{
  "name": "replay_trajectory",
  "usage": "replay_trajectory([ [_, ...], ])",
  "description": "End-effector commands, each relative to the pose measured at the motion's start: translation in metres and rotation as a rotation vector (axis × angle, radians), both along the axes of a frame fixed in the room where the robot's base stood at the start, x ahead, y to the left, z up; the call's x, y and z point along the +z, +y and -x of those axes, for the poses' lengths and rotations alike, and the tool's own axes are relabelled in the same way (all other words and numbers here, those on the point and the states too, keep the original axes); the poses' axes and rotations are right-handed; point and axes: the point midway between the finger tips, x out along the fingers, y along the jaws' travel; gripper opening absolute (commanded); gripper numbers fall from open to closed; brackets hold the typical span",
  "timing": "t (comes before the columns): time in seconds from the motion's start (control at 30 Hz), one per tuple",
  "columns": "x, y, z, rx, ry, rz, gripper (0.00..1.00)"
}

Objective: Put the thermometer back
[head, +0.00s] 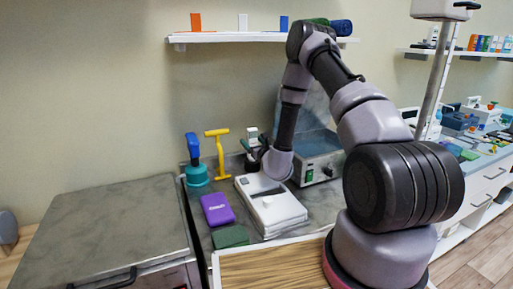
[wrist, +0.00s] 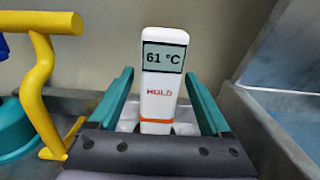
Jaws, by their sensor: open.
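The thermometer (wrist: 162,85) is a slim white stick with a grey display reading 61 °C, the word HOLD and an orange band low down. It stands upright in the wrist view, with white surfaces beside its lower part. My gripper (wrist: 158,74) is open, its two teal fingers on either side of the thermometer with a gap at each side. In the head view my gripper (head: 253,146) is low at the back of the counter. The thermometer is too small there to make out clearly, and its foot is hidden in the wrist view.
A yellow T-handled tool (head: 218,153) and a teal object (head: 196,175) stand left of my gripper. A grey metal device (head: 318,165) is close on the right.

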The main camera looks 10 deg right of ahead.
Motion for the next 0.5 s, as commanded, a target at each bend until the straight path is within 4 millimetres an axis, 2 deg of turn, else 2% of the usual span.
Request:
replay_trajectory([
  [0.5, -0.002, -0.019, 0.099, 0.002, 0.006, 0.001, 0.82],
])
